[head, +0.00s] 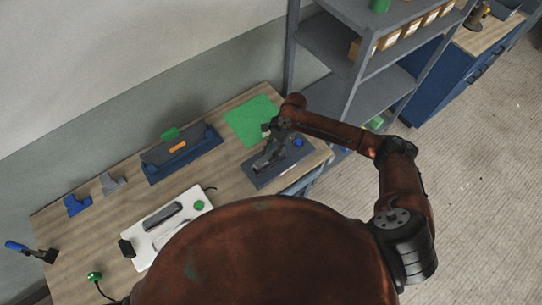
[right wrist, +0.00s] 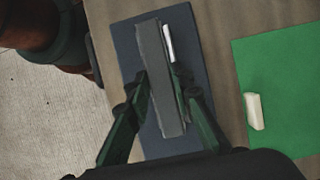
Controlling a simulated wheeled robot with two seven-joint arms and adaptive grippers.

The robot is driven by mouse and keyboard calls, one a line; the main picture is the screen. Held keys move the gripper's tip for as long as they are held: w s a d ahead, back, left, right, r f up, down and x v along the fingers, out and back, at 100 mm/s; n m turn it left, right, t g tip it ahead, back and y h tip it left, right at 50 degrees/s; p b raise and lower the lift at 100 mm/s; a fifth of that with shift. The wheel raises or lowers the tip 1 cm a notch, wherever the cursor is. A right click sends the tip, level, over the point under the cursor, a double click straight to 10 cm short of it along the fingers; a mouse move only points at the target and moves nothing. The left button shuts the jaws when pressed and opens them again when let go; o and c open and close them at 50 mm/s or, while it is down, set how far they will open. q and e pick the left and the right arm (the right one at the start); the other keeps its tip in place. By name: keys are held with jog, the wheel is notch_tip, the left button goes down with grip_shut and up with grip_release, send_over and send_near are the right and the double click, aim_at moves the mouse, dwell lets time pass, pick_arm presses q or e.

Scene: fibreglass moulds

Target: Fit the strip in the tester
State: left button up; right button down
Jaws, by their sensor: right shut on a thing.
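My right gripper (head: 272,146) is over the dark blue mat (head: 290,168) at the right of the table. In the right wrist view its two fingers (right wrist: 164,90) are shut on a long grey strip (right wrist: 158,65), gripped across its width. The strip lies lengthwise over the mat (right wrist: 125,45); I cannot tell whether it touches it. A white device with a dark slot, probably the tester (head: 159,243), lies at the front of the table, with a green button (head: 199,205) on it. My left gripper is not in view.
A green mat (head: 250,118) lies behind, with a white block (right wrist: 253,111) on it. Another white piece (right wrist: 168,43) lies beside the strip. A blue holder (head: 152,174) stands mid-table; blue (head: 76,205) and grey (head: 112,184) pieces are left. Grey shelving (head: 330,45) rises behind.

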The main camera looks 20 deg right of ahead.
aim_at(270, 156)
jog(key=shift+w+f+p, duration=0.1)
jog(key=shift+f+p, duration=0.25)
jog(key=shift+f, duration=1.15)
jog(key=c, duration=1.7)
grip_release()
jog(key=shift+f, duration=0.1)
jog(key=b+v, duration=0.1)
jog(key=v, duration=1.1)
jog(key=shift+a, duration=0.1)
